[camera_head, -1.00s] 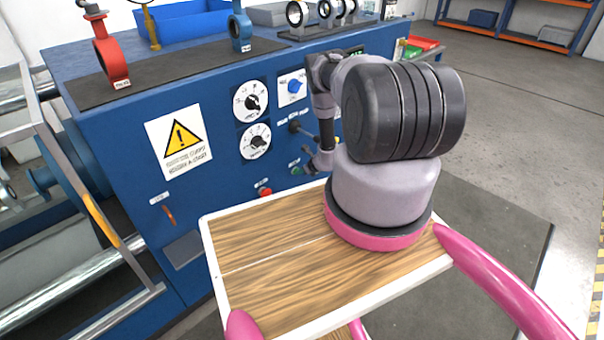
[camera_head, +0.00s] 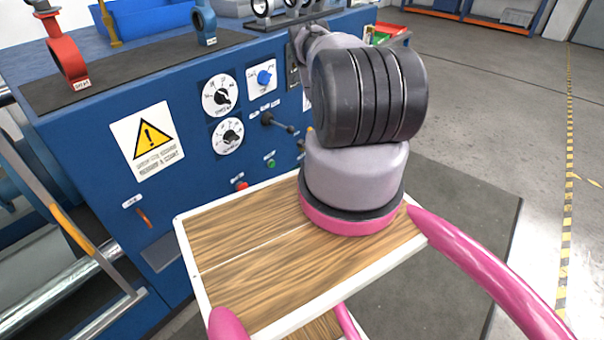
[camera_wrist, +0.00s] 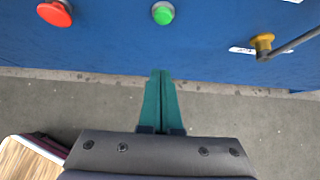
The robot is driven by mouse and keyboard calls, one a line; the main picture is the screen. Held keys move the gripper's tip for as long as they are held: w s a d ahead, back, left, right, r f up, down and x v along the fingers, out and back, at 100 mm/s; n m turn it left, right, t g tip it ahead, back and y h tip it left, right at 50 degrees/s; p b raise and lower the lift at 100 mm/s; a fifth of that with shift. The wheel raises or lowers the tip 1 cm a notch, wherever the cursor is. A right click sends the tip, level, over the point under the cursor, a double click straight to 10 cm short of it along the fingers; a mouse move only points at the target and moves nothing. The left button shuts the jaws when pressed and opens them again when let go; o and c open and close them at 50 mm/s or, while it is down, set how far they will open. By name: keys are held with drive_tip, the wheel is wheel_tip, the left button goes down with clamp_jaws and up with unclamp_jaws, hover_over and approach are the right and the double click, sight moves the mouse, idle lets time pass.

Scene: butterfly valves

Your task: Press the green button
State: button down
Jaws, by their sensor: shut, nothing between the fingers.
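The green button (camera_head: 271,163) is a small round button low on the front of the blue machine panel, to the right of the red button. In the wrist view the green button (camera_wrist: 163,13) is at the top middle, on the blue panel. My gripper (camera_wrist: 161,73) has its two teal fingers together, with nothing between them. Its tips point toward the green button and show just below it in the picture, with a visible gap. In the head view my gripper is hidden behind my own arm.
The red button (camera_wrist: 54,13) is left of the green one, and a yellow knob with a metal lever (camera_wrist: 263,42) is to its right. Dials (camera_head: 220,96), a blue knob (camera_head: 263,76) and a black lever (camera_head: 275,121) sit higher on the panel. Grey floor shows below.

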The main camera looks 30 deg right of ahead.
drive_tip(key=s, duration=0.2)
drive_tip(key=s+d, duration=0.1)
drive_tip(key=shift+s+d, duration=0.15)
drive_tip(key=shift+s, duration=0.2)
